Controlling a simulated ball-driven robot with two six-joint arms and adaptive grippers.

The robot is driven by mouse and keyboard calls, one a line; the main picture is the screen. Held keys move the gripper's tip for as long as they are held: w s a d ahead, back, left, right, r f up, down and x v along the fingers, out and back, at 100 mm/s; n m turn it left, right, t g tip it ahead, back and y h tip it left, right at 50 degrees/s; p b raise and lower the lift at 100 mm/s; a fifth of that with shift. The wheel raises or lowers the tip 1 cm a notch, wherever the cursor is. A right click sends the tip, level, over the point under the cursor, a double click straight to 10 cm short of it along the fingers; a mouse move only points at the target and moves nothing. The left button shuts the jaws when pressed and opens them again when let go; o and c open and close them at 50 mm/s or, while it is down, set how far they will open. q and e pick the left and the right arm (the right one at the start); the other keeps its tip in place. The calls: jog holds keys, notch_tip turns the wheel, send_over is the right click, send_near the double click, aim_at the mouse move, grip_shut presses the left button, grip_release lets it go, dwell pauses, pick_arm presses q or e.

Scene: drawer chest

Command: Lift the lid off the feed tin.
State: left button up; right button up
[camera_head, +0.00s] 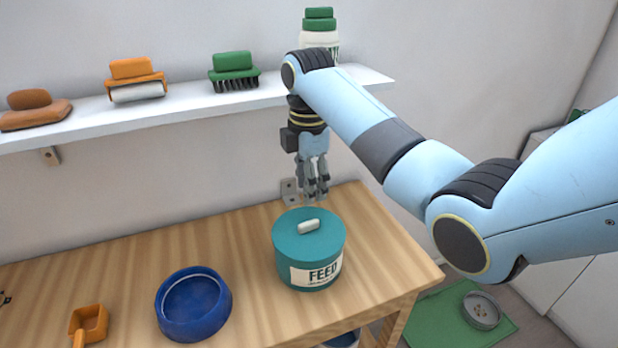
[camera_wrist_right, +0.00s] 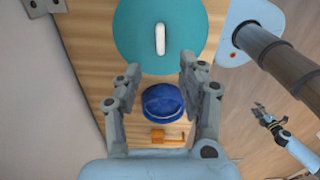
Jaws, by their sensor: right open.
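The teal feed tin (camera_head: 300,268) stands upright on the wooden table, with a white label reading FEED. Its round teal lid (camera_head: 290,232) is on top and has a short white handle (camera_head: 309,226). The lid (camera_wrist_right: 135,40) and its handle (camera_wrist_right: 160,38) also show in the right wrist view. My right gripper (camera_head: 316,192) points down, above and behind the tin, apart from the lid. It is open and empty, and its fingers (camera_wrist_right: 159,68) show in the right wrist view. My left gripper (camera_wrist_right: 262,112) shows small at the right there; its jaw state is unclear.
A blue bowl (camera_head: 169,323) and an orange scoop (camera_head: 95,320) are left of the tin. A wall shelf (camera_head: 180,108) behind holds brushes and a green-capped bottle (camera_head: 319,38). The table's right edge is near the tin.

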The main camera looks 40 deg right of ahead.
aim_at(309, 222)
notch_tip(309, 222, down, 9)
jog(key=shift+f, duration=0.2)
dwell(0.3)
grip_shut()
dwell(0.4)
